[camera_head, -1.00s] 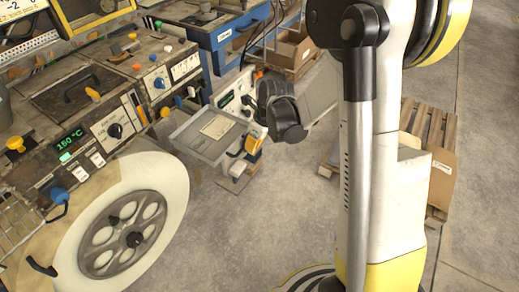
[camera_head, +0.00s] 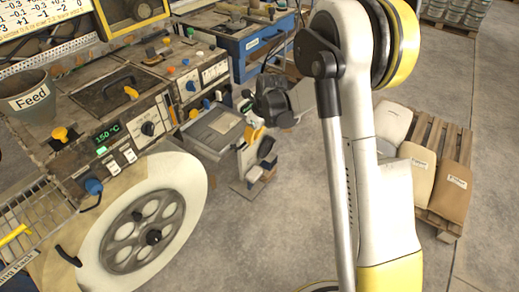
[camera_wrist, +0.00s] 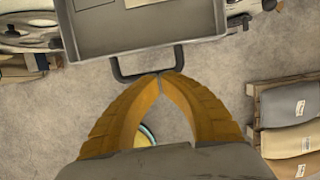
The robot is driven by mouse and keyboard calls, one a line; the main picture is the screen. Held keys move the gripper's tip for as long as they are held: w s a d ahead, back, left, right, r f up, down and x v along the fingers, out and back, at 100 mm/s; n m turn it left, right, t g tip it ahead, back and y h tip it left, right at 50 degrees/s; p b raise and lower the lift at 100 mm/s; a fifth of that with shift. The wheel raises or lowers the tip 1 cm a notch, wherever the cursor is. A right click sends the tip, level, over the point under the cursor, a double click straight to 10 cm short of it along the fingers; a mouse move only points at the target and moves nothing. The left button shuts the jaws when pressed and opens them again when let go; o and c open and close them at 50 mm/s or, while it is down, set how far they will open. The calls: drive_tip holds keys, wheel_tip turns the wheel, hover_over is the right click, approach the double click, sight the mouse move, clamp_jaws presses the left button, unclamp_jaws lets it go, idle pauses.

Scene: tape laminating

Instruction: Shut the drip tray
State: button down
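The drip tray (camera_head: 199,141) is a grey, shallow, open pan that sticks out from the front of the machine, with a pale label inside. In the wrist view its rim (camera_wrist: 90,48) is at the top, with a dark U-shaped handle (camera_wrist: 122,73) on the near side. My gripper (camera_wrist: 160,76) has its yellow fingers closed tip to tip at the handle bar. The bar runs along their closing direction, so I see no pinch on it. In the head view my gripper (camera_head: 254,133) is at the tray's right end, partly hidden by my wrist.
The machine has a control panel with a green display (camera_head: 107,133), and a big white roll (camera_head: 115,250) stands below it. A pallet (camera_head: 447,212) with sacks is at the right.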

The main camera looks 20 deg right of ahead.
sight(231, 132)
drive_tip(key=w+a, duration=0.1)
drive_tip(key=w, duration=0.1)
drive_tip(key=w+a, duration=0.2)
drive_tip(key=w, duration=0.1)
drive_tip(key=w+a, duration=0.2)
drive_tip(key=shift+w+a+p, duration=0.2)
drive_tip(key=shift+w+p, duration=0.1)
drive_tip(key=shift+w, duration=0.1)
